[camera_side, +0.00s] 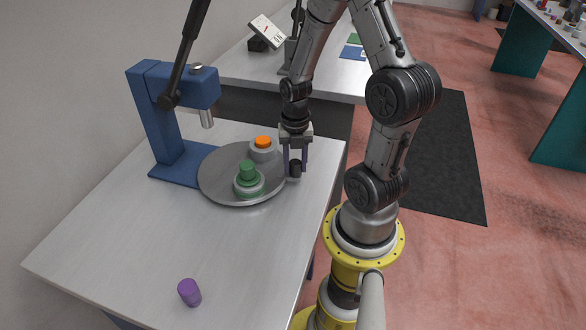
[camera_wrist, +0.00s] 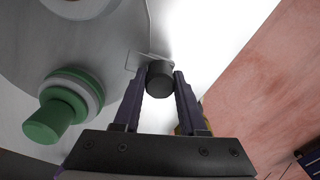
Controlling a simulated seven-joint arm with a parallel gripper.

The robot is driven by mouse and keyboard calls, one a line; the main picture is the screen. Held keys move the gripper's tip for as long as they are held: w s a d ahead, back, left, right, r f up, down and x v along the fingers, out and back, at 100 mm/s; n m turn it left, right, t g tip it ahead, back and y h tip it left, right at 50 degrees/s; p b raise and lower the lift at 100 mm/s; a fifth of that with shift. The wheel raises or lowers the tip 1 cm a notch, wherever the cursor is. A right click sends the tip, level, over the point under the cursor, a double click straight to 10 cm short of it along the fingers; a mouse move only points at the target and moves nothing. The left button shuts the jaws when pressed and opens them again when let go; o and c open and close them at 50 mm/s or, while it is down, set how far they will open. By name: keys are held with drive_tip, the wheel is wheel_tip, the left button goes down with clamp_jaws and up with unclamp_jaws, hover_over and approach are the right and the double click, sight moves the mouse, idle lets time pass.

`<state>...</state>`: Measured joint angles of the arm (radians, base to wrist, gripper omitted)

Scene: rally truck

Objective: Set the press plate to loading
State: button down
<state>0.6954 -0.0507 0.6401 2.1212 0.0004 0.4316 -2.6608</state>
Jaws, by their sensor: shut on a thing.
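The press plate (camera_side: 222,176) is a round grey disc lying partly under the head of the blue press (camera_side: 160,125). It bears a green piece (camera_side: 248,172) in a pale ring holder at the front and an orange piece (camera_side: 263,142) in a grey holder at the back right. A dark knob (camera_side: 295,168) stands at the plate's right edge. My gripper (camera_wrist: 160,88) is shut on this dark knob, with one finger on each side of it in the wrist view. The green piece also shows at the left of the wrist view (camera_wrist: 50,118).
A purple cylinder (camera_side: 189,292) stands near the table's front edge. The press's dark lever (camera_side: 185,55) rises above its head. Another table (camera_side: 240,65) stands behind.

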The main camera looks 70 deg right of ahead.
drive_tip(key=shift+w+d+r+n, duration=0.1)
drive_tip(key=shift+w+d+n, duration=0.1)
drive_tip(key=shift+d+n, duration=0.5)
drive_tip(key=shift+w+d+n, duration=0.2)
drive_tip(key=shift+d+n, duration=0.2)
drive_tip(key=shift+d, duration=0.5)
drive_tip(key=shift+c, duration=2.3)
unclamp_jaws()
wheel_tip(320, 180, up, 14)
